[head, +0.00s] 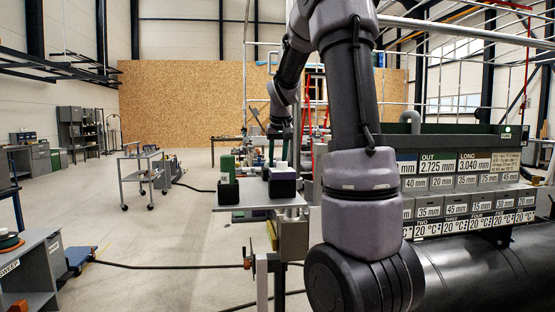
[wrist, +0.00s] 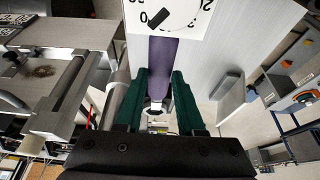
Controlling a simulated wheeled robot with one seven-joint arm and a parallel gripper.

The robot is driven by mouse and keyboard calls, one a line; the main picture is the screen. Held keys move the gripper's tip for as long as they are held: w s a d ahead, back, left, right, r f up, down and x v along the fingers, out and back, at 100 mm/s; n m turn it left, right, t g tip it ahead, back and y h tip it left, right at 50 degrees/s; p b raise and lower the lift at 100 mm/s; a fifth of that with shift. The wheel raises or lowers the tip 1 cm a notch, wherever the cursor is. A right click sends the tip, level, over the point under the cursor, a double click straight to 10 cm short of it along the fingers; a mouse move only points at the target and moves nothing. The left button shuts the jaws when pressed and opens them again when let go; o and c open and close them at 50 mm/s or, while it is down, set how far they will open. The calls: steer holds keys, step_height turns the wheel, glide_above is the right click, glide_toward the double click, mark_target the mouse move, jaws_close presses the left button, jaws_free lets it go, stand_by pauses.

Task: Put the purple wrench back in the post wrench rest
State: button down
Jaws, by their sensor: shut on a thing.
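The purple wrench (wrist: 161,62) shows in the wrist view as a purple bar running down from a white dial face (wrist: 165,17) with black numbers. My gripper (wrist: 164,86) has two green fingers, one on each side of the purple bar, shut on it. A pale, dark-rimmed end shows between the fingers. In the head view my gripper (head: 279,150) is small and far off, beyond a small shelf, and the wrench cannot be made out there. I cannot tell which part is the post wrench rest in either view.
A grey shelf (head: 260,208) holds a green cylinder (head: 228,166) and a dark blue block (head: 282,184). A large black pipe (head: 475,265) and a panel of labelled plates (head: 460,190) stand at the right. A wheeled trolley (head: 142,172) stands left on open floor.

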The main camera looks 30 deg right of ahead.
steer(key=shift+c, duration=2.2)
jaws_free()
steer(key=shift+f, duration=0.1)
steer(key=v, duration=1.1)
steer(key=s+a+f+t+y, duration=0.1)
steer(key=s+a+f, duration=0.1)
steer(key=s+a, duration=0.3)
steer(key=s+a+f+t+y, duration=0.1)
steer(key=s+a, duration=0.3)
steer(key=s, duration=0.6)
steer(key=s+a+f+m+t+y, duration=0.1)
steer(key=s+a+f, duration=0.1)
steer(key=s+a, duration=0.3)
steer(key=s, duration=0.3)
steer(key=shift+a+f, duration=0.3)
steer(key=shift+f, duration=0.05)
